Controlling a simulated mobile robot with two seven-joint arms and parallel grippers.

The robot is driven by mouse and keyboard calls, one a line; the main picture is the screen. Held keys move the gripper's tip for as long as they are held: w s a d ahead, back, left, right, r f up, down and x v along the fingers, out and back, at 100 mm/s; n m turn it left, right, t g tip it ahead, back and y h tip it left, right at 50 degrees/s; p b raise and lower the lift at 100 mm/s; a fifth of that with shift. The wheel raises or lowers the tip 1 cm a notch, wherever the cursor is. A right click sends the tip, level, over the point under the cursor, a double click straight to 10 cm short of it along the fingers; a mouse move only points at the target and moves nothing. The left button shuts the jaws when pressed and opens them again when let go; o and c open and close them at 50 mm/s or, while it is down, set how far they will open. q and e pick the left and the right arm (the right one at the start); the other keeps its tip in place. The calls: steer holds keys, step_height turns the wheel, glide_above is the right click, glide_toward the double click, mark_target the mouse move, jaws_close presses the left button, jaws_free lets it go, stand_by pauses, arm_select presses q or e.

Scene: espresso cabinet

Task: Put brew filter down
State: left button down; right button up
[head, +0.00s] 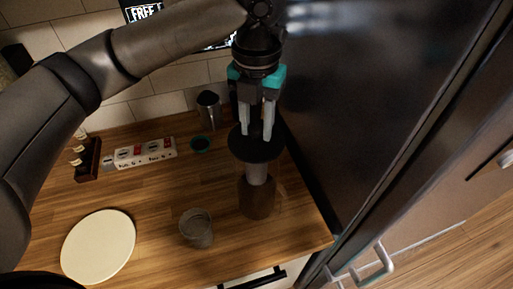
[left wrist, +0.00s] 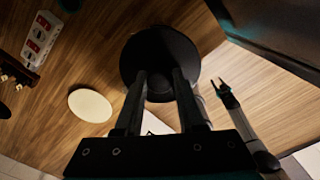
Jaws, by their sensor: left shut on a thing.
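The brew filter, with its wide black round top (head: 248,149) and a pale tube below, hangs under my left gripper (head: 258,136) in the head view. The gripper's fingers are shut on its top. The tube's lower end overlaps a brown see-through vessel (head: 257,202) on the counter; I cannot tell whether it is inside. In the left wrist view the black disc (left wrist: 160,48) lies beyond the fingers (left wrist: 160,82) and hides what is under it. My right gripper (left wrist: 220,86) shows there to the right, its fingers apart and empty.
A tall dark cabinet (head: 350,110) closes off the right side.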

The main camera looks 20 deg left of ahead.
arm_select(q)
steer(key=shift+f, duration=3.3)
steer(key=shift+f, duration=0.5)
steer(key=c, duration=0.5)
jaws_free()
step_height(320, 180, up, 13)
steer(key=shift+r, duration=0.15)
